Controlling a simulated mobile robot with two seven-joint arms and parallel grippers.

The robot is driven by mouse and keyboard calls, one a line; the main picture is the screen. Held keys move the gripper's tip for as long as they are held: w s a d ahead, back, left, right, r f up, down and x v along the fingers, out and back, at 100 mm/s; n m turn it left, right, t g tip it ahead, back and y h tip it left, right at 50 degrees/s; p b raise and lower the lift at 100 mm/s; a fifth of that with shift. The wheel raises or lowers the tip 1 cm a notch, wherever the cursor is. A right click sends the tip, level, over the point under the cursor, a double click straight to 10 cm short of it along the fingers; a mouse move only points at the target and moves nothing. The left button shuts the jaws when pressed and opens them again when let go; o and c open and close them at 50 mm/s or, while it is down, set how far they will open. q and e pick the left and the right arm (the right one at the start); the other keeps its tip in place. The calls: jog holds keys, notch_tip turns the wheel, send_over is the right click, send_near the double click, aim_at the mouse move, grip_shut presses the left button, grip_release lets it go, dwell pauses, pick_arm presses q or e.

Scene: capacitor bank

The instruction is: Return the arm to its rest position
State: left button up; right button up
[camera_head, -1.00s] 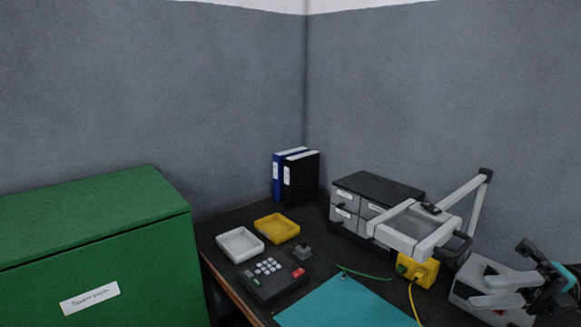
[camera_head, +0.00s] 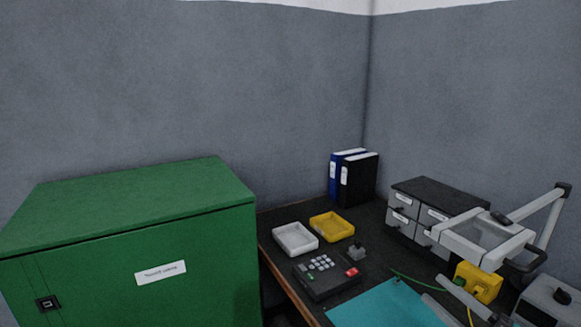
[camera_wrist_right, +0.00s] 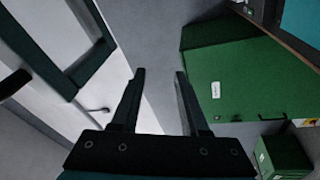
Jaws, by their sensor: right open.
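The rest of my right arm is cut off by the frame edge in the head view. My left gripper is in neither view.
A green cabinet (camera_head: 110,250) fills the left. The dark bench holds white (camera_head: 295,238) and yellow (camera_head: 332,226) trays, a keypad box (camera_head: 328,280), binders (camera_head: 354,178), a drawer unit (camera_head: 437,190) and a yellow block (camera_head: 478,283). A green box (camera_wrist_right: 283,155) shows in the wrist view.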

jog(key=s+a+f+m+g+h, duration=0.2)
jog(key=f+m+h, duration=0.4)
jog(key=m, duration=0.1)
jog(key=s+a+f+m+g+h, duration=0.2)
jog(key=s+a+f+m+h, duration=0.1)
jog(key=f+m+h, duration=0.3)
jog(key=s+a+f+m+g+y, duration=0.1)
jog(key=s+a+f+m+g, duration=0.15)
jog(key=s, duration=0.35)
jog(key=s+a+f+m+g, duration=0.1)
jog(key=s+a+g, duration=0.25)
jog(key=s, duration=0.25)
jog(key=s+a+f+m+g+y, duration=0.1)
jog(key=s+a+m+g, duration=0.1)
jog(key=s+a+g, duration=0.3)
jog(key=s+d+f, duration=0.2)
jog(key=f, duration=1)
jog(key=s+d+f, duration=0.1)
jog(key=f, duration=1.1)
jog(key=s+d+f+g+h, duration=0.1)
jog(key=s+d+f, duration=0.2)
jog(key=s+f, duration=0.9)
jog(key=shift+s+d, duration=0.4)
jog(key=shift+s, duration=0.6)
